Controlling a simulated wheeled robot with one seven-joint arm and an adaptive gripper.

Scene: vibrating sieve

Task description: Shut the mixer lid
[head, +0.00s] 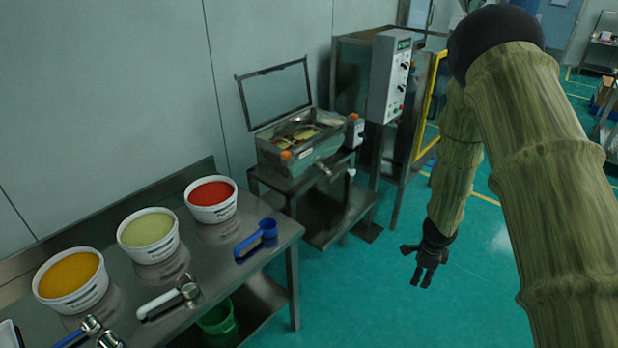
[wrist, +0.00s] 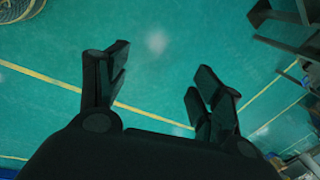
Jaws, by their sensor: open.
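The mixer (head: 300,140) is a steel box machine on a small stand against the wall in the head view. Its lid (head: 273,94), a framed clear panel, stands raised at the back, tilted up against the wall side. The open top shows metal parts inside. My gripper (head: 426,276) hangs over the green floor to the right of the mixer, well apart from it and pointing down. In the wrist view my gripper (wrist: 158,95) has its two fingers spread with only floor between them. It is open and empty.
A steel table (head: 215,262) at the left holds tubs of red (head: 211,198), green (head: 149,235) and orange (head: 71,280) powder, a blue scoop (head: 257,237) and metal scoops. A tall cabinet with a control box (head: 390,78) stands behind the mixer. Floor between is free.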

